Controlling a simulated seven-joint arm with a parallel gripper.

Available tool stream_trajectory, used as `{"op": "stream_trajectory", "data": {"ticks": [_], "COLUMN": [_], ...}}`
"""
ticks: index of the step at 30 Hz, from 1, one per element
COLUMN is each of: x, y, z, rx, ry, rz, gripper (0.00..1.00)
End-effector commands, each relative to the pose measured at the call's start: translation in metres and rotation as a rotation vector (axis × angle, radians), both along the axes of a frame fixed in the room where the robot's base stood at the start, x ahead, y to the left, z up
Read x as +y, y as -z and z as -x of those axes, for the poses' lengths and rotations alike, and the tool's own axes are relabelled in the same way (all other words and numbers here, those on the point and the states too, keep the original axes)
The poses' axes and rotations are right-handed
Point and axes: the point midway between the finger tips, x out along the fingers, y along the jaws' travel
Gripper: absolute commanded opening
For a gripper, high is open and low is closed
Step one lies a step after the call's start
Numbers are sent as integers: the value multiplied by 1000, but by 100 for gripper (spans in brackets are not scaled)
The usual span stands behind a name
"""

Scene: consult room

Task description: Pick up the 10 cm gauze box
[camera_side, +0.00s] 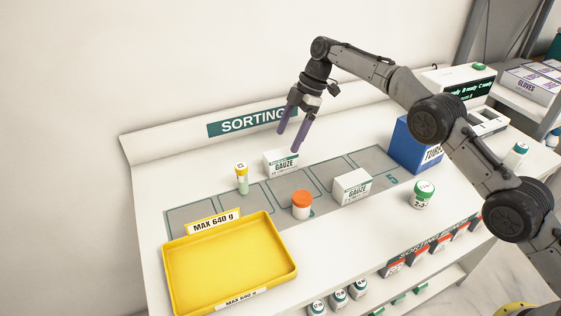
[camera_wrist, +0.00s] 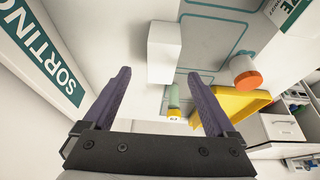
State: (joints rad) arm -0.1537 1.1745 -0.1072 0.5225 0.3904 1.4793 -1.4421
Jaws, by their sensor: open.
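Two white gauze boxes with green bands stand on the sorting table. One gauze box (camera_side: 281,164) is at the back below the sorting sign; the other gauze box (camera_side: 352,187) is nearer the front and right. Their size print is too small to read, so I cannot tell which is 10 cm. My gripper (camera_side: 289,141) is open and empty, above the back box and apart from it. In the wrist view, the back box (camera_wrist: 164,52) shows plain white faces ahead of my open fingers (camera_wrist: 159,74). Part of the front box (camera_wrist: 287,12) shows at the top right.
A yellow-capped vial (camera_side: 242,178) stands left of the back box. An orange-capped jar (camera_side: 301,205) stands between the boxes and the yellow tray (camera_side: 285,267). A green-capped bottle (camera_side: 422,194) and a blue box (camera_side: 405,150) are at right. The sorting sign (camera_side: 250,121) is behind.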

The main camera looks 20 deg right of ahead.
Motion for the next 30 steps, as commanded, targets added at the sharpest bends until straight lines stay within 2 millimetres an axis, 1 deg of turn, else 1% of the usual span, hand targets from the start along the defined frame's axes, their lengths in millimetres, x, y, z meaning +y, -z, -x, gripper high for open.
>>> {"op": "stream_trajectory", "data": {"ticks": [1,3,11,19,23,29,30], "x": [2,4,15,29,32,32,32], "y": [8,16,39,72,79,80,80], "z": [1,2,2,3,2,2,2], "rx": [10,18,18,18,16,16,16], "ry": [-2,-4,-5,-5,-5,-5,-5], "rz": [2,3,3,4,3,3,3], "gripper": [91,91,91,91,91,91,89]}}
